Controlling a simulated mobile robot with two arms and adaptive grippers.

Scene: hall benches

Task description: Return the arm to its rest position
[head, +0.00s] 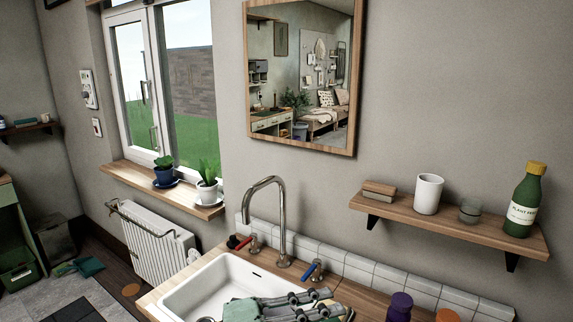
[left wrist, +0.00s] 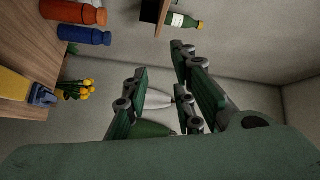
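My left gripper (head: 335,302) shows at the bottom edge of the head view, in front of the sink and counter, with its fingers pointing right. In the left wrist view the left gripper (left wrist: 162,60) has its fingers apart. No object is gripped between the tips. A pale vase-like thing (left wrist: 158,99) and a dark green one (left wrist: 150,130) show between and behind the fingers, partly hidden; they look apart from them. Most of the left arm is out of the picture. My right gripper is in neither view.
The white sink (head: 190,285) has a tall tap (head: 282,220). A wall shelf (head: 460,228) holds a cup (head: 428,193), a glass and a green bottle (head: 525,200). A purple bottle (head: 400,307) stands on the counter.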

